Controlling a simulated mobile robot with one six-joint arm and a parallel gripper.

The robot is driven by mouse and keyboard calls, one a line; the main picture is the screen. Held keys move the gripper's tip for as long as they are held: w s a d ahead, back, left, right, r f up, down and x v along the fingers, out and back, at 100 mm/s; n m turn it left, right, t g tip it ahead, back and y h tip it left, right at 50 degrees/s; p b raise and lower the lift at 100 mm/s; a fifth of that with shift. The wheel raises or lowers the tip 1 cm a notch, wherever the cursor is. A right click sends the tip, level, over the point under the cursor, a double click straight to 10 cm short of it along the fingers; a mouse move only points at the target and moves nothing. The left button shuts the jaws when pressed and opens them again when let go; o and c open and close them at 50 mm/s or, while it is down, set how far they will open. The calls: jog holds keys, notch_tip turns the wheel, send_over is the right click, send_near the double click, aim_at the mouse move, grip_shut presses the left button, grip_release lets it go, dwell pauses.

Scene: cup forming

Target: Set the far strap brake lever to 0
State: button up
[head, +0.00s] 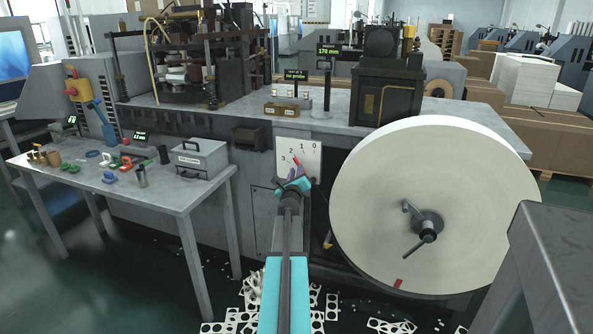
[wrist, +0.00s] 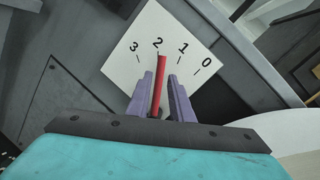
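The brake lever (wrist: 159,85) is a thin red bar in front of a white scale plate (wrist: 128,68) marked 3, 2, 1 and 0. In the wrist view its tip points at the 2 mark. The scale plate also shows in the head view (head: 313,160), on the front of the grey machine. My gripper (wrist: 162,88) has its two purple fingers around the lever, one on each side. The lever lies close to the left finger, and a narrow gap shows on the right. In the head view my gripper (head: 293,184) partly hides the lever.
A large cream paper roll (head: 430,185) stands close to the right of my arm. A grey side table (head: 110,200) with small tools and a grey box (head: 202,159) is at the left. Punched paper scraps (head: 230,318) lie on the floor below.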

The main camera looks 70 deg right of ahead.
jog(key=v, duration=0.7)
dwell(0.3)
jog(key=shift+a, duration=0.1)
